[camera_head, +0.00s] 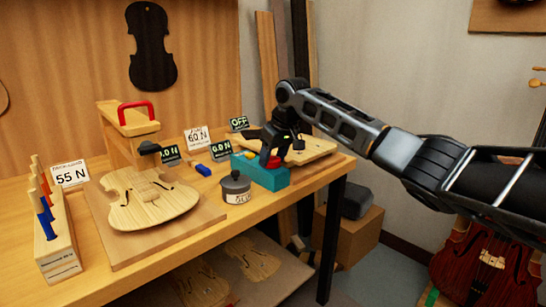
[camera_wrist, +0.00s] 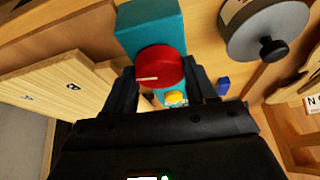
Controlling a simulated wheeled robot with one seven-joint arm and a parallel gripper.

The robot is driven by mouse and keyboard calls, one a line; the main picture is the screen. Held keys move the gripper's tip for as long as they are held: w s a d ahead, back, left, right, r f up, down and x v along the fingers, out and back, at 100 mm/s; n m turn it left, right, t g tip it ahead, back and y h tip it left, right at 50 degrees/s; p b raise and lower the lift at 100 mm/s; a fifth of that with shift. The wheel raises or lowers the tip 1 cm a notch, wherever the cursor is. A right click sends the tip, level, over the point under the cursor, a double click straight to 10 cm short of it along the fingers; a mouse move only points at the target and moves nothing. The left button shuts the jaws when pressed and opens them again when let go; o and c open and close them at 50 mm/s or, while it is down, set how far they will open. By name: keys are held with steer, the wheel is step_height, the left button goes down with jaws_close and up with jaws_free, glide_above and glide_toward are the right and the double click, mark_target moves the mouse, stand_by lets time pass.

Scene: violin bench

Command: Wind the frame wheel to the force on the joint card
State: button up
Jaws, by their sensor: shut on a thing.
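A red round knob (camera_wrist: 160,62) with a pale mark line sits on a teal block (camera_wrist: 150,20). In the head view the teal block (camera_head: 273,181) stands at the right part of the bench, with red just showing on it. My gripper (camera_wrist: 160,76) is shut on the red knob, one dark finger on each side. In the head view my gripper (camera_head: 270,152) reaches down to the block and partly hides it. White cards read 55 N (camera_head: 70,175) and 60 N (camera_head: 197,137); their small top lines are too small to read. I cannot tell which is the joint card.
Two dark displays (camera_head: 170,154) (camera_head: 221,149) seem to read 0.0 N, and another reads OFF (camera_head: 239,123). A yellow button (camera_wrist: 176,98) is beside the knob. A lidded grey pot (camera_head: 236,186) stands close to the block. A violin body (camera_head: 148,200) lies left; a second plate lies behind my gripper.

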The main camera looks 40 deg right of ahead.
steer(key=shift+w+a+r+p, duration=0.15)
steer(key=shift+r+p, duration=0.15)
steer(key=shift+p, duration=0.4)
steer(key=shift+a+r+m+p, duration=0.15)
steer(key=shift+m+p, duration=0.25)
steer(key=shift+p, duration=0.8)
steer(key=m+h+p, duration=0.1)
steer(key=p, duration=0.2)
steer(key=shift+m, duration=0.3)
steer(key=shift+f+m+h+p, duration=0.3)
steer(key=shift+m+h+p, duration=0.1)
steer(key=shift+m+p, duration=0.6)
steer(key=shift+d, duration=0.2)
steer(key=o, duration=1.1)
steer(key=shift+f, duration=0.1)
steer(key=shift+c, duration=0.2)
